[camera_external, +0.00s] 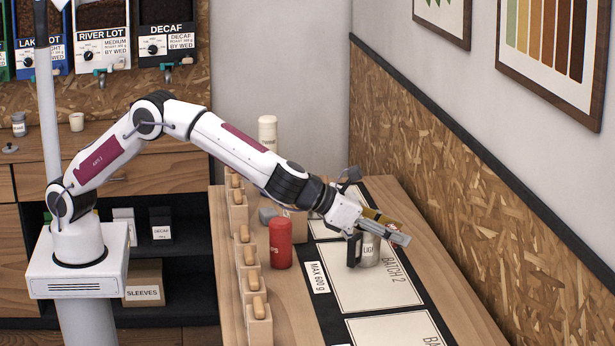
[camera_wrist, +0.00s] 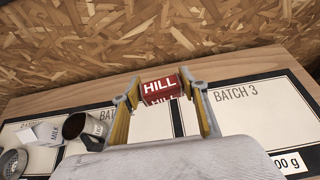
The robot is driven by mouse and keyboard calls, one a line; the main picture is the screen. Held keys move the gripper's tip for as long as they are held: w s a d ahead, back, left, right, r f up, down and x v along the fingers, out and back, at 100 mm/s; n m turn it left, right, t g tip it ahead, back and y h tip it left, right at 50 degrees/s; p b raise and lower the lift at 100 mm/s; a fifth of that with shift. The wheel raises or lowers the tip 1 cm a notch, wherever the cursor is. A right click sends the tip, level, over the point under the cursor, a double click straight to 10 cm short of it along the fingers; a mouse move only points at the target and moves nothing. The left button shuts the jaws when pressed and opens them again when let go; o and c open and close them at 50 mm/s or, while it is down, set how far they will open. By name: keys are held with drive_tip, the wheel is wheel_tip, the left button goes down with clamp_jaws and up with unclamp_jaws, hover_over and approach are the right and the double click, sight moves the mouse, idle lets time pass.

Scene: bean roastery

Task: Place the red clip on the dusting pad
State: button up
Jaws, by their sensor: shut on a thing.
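The red clip (camera_wrist: 161,90), a small red block with the white word HILL, sits between the two yellow-lined fingers of my gripper (camera_wrist: 160,84) in the wrist view. My gripper is shut on it and holds it by its two sides. In the outside view my gripper (camera_external: 388,226) hangs above the BATCH 2 panel, over a metal mug (camera_external: 369,252). There the clip is mostly hidden by the fingers. I cannot pick out a dusting pad for certain in either view.
The mug (camera_wrist: 74,127) has a dark handle; a white carton (camera_wrist: 44,132) stands beside it. The black mat (camera_external: 326,304) has pale BATCH panels. A red canister (camera_external: 281,244) and a row of wooden-handled holders (camera_external: 259,328) stand left. A chipboard wall (camera_external: 440,160) borders the right.

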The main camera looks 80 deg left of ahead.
drive_tip(key=w+a+r+n+g+y, duration=0.1)
drive_tip(key=w+a+n+y, duration=0.15)
drive_tip(key=a, duration=1.55)
drive_tip(key=w+a+n+g+y, duration=0.15)
drive_tip(key=a+n+y, duration=0.25)
drive_tip(key=a, duration=1.4)
drive_tip(key=s+a+n+g+y, duration=0.15)
drive_tip(key=s+a, duration=0.25)
drive_tip(key=a, duration=0.7)
drive_tip(key=s+a+n+g+y, duration=0.15)
drive_tip(key=s+a, duration=0.25)
drive_tip(key=a, duration=0.7)
drive_tip(key=s+a+n+g+y, duration=0.1)
drive_tip(key=s+a+n, duration=0.2)
drive_tip(key=a, duration=0.9)
drive_tip(key=shift+m+t, duration=0.25)
drive_tip(key=f, duration=0.3)
drive_tip(key=d+f, duration=0.1)
drive_tip(key=f, duration=0.1)
drive_tip(key=shift+f, duration=3.1)
